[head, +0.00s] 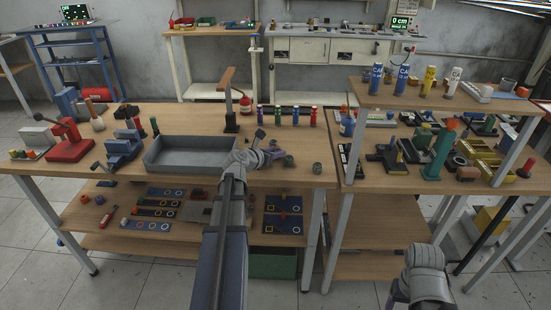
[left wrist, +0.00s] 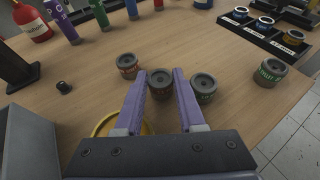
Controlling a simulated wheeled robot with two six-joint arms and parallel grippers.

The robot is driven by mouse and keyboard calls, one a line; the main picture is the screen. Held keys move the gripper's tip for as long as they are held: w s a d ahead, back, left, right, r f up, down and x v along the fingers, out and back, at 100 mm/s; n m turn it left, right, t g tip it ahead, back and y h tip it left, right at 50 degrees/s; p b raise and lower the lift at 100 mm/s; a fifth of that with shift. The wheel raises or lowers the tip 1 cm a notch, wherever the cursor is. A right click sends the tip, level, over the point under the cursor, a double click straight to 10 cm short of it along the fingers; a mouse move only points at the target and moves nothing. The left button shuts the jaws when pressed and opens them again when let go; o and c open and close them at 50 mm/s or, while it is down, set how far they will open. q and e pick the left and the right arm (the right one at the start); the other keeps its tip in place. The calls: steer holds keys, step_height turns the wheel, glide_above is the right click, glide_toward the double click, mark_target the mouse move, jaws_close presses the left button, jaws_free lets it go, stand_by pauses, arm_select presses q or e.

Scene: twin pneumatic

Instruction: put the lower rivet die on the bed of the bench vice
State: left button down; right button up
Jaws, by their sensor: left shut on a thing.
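My left gripper (left wrist: 160,76) is shut on a small dark grey cylindrical die (left wrist: 160,84) with a round recess in its top. In the head view this gripper (head: 279,158) is low over the table, right of the grey tray, and my arm hides much of it. Similar dies stand close by: one with reddish lettering (left wrist: 128,66), one touching or almost touching the right finger (left wrist: 204,88), and one with green lettering (left wrist: 270,72). I cannot read which is the lower rivet die. A dark blue vice (head: 124,147) stands left of the tray. My right gripper (head: 397,292) is low at the right, partly hidden.
The grey tray (head: 157,166) lies between the vice and my left gripper. A post with a brown arm (head: 230,118) stands behind it. Several coloured bottles (head: 277,116) line the back edge. A red press (head: 68,144) stands left of the vice. A yellow ring (left wrist: 101,126) lies below my left gripper.

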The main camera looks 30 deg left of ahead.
arm_select(q)
steer(key=shift+f, duration=0.15)
steer(key=c, duration=0.8)
jaws_free()
steer(key=shift+r, duration=0.3)
steer(key=p+v, duration=0.4)
steer(key=v, duration=0.6)
steer(key=shift+s+d+r, duration=0.1)
steer(key=shift+s+r, duration=0.05)
steer(key=shift+s, duration=0.1)
steer(key=shift+s+r+p, duration=0.15)
steer(key=shift+s+p, duration=0.3)
steer(key=shift+s, duration=0.25)
